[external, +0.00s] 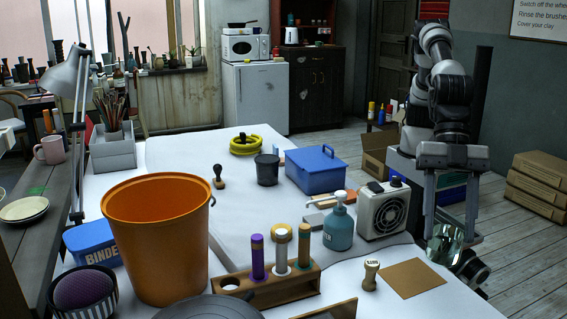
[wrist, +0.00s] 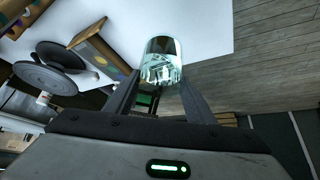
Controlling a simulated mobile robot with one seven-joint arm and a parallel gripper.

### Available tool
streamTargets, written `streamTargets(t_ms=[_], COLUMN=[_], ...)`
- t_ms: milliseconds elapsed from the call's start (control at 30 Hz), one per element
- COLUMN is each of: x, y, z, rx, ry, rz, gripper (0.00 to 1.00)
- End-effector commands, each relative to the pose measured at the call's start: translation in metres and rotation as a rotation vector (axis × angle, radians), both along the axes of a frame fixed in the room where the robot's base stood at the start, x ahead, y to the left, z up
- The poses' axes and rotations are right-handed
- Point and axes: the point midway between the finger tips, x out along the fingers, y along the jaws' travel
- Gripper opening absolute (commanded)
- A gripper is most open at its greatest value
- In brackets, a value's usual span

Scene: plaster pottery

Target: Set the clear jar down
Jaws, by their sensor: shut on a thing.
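The clear jar (external: 443,243) is held between the fingers of my gripper (external: 451,222) near the right edge of the white-covered table (external: 350,260). In the wrist view, the clear jar (wrist: 160,62) sits between the two dark fingertips, with white table cover and grey floor behind it. The fingers are shut on it. I cannot tell whether its base touches the table.
A brown square board (external: 412,278) lies left of the jar, with a stamp (external: 371,275) beside it. A white fan heater (external: 384,211) and a teal pump bottle (external: 339,227) stand farther left. The table's right edge is close, with wooden floor beyond.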

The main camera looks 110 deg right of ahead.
Motion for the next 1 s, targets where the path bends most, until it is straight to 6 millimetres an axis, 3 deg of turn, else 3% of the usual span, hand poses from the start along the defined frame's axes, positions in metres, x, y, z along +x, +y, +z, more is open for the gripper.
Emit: streamTargets(t_ms=[33, 167, 367, 567, 767, 1000], x=[0.001, 0.000, 0.029, 0.069, 0.126, 0.186], y=[0.001, 0.001, -0.027, -0.069, -0.144, -0.258], z=[0.014, 0.038, 0.037, 0.037, 0.038, 0.038], rx=[0.005, 0.004, 0.000, 0.001, 0.002, 0.003], ry=[-0.003, -0.003, 0.000, 0.001, 0.002, 0.004], rz=[0.000, 0.000, -0.052, -0.130, -0.255, -0.430], gripper=[0.16, 0.16, 0.16, 0.16, 0.16, 0.16])
